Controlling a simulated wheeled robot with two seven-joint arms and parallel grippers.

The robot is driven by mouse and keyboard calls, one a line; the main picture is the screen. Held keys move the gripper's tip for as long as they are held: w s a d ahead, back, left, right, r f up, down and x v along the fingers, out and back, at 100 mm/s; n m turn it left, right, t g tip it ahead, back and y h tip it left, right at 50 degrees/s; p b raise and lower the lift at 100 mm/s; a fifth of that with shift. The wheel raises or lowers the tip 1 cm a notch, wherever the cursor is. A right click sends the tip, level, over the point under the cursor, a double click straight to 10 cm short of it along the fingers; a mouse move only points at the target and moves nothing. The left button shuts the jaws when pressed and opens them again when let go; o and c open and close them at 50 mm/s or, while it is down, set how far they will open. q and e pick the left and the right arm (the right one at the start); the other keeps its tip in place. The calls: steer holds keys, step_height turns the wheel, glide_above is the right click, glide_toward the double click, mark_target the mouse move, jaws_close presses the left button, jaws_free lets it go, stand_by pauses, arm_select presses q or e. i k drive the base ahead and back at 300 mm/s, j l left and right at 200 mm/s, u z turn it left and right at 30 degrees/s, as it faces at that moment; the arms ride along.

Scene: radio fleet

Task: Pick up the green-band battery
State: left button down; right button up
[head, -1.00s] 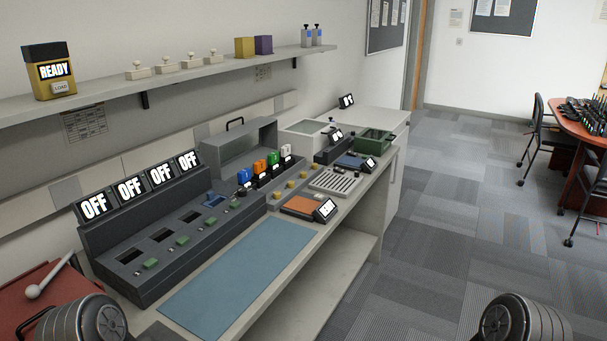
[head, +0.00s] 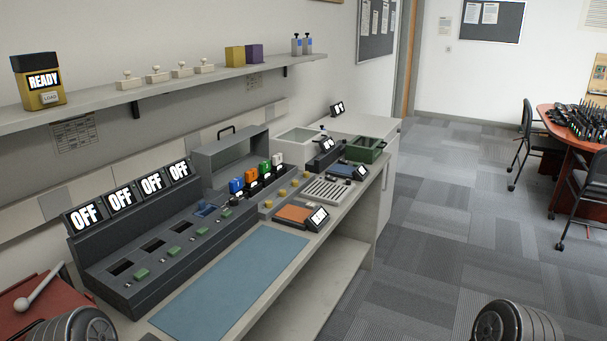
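A small block with a green top and a dark lower part (head: 264,169) stands in a row with a blue (head: 236,186), an orange (head: 250,176) and a white (head: 277,160) one, at the back of the bench. It is the only green one in that row; I cannot tell at this size whether it is the green-band battery. Neither gripper is in view. Only rounded parts of my arms show at the bottom left and bottom right, well short of the row.
A charger bank (head: 150,247) with several OFF displays and slots fills the near bench. A blue mat (head: 225,285) lies bare before it. A wall shelf (head: 180,87) overhangs the back. A green bin (head: 365,150) stands at the far end. The carpet (head: 450,230) to the right is clear.

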mark_target(264, 168)
steer(key=i+l, duration=0.2)
steer(key=i+l+u, duration=0.15)
steer(key=l, duration=0.25)
steer(key=i+l, duration=0.2)
steer(key=l, duration=0.15)
steer(key=i+l+u, duration=0.15)
steer(key=i+l, duration=0.2)
steer(key=l, duration=0.3)
steer(key=i+l+u, duration=0.15)
steer(key=l, duration=0.2)
steer(key=i+l+u, duration=0.15)
steer(key=l, duration=0.4)
steer(key=i+l+u, duration=0.15)
steer(key=l, duration=0.4)
steer(key=i+l+u, duration=0.15)
steer(key=i+l, duration=0.15)
steer(key=l, duration=0.3)
steer(key=i+l+u, duration=0.15)
steer(key=l, duration=0.45)
steer(key=l+u, duration=0.15)
steer(key=l, duration=0.5)
steer(key=i+l+u, duration=0.15)
steer(key=l, duration=0.45)
